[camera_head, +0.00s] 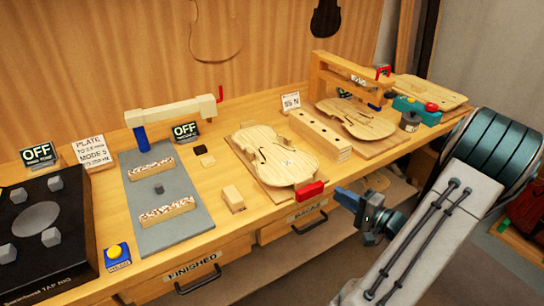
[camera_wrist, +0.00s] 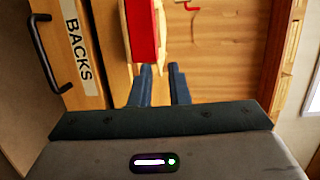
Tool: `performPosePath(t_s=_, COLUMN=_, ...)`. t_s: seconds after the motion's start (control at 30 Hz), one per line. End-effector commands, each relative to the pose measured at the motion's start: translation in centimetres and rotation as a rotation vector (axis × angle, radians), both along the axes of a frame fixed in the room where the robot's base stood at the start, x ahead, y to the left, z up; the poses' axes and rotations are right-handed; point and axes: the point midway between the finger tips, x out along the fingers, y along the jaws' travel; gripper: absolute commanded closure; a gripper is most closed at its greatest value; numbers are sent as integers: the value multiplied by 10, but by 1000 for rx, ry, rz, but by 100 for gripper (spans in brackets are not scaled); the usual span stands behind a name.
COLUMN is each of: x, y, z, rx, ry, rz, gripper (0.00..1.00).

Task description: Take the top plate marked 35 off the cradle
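A pale violin top plate (camera_head: 268,150) with f-holes lies flat on a wooden cradle board (camera_head: 242,153) in the middle of the bench. It has a small mark near its centre, but I cannot read a number. A red block (camera_head: 309,191) sits at the plate's near end; it also shows in the wrist view (camera_wrist: 142,32). My gripper (camera_head: 338,193) is just off the bench's front edge, to the right of the red block and apart from it. In the wrist view, its two blue fingers (camera_wrist: 160,68) are a little apart with nothing visible between them.
A second plate (camera_head: 355,117) lies on a board at the back right, by a wooden arch (camera_head: 349,75). A wooden block with holes (camera_head: 320,134) stands between the plates. Drawers (camera_head: 292,224) line the front. A grey mat (camera_head: 137,205) lies left.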

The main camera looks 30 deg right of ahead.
Motion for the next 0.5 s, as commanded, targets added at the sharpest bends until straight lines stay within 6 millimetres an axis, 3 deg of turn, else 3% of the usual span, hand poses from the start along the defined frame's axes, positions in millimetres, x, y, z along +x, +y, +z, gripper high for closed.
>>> performPosePath(t_s=0.1, x=-9, y=-21, z=-10, rx=4, ry=-34, rz=-85, gripper=85)
performPosePath(t_s=0.2, x=-5, y=-26, z=-12, rx=4, ry=-46, rz=-111, gripper=85)
performPosePath(t_s=0.5, x=50, y=-15, z=-10, rx=3, ry=-47, rz=-109, gripper=85)
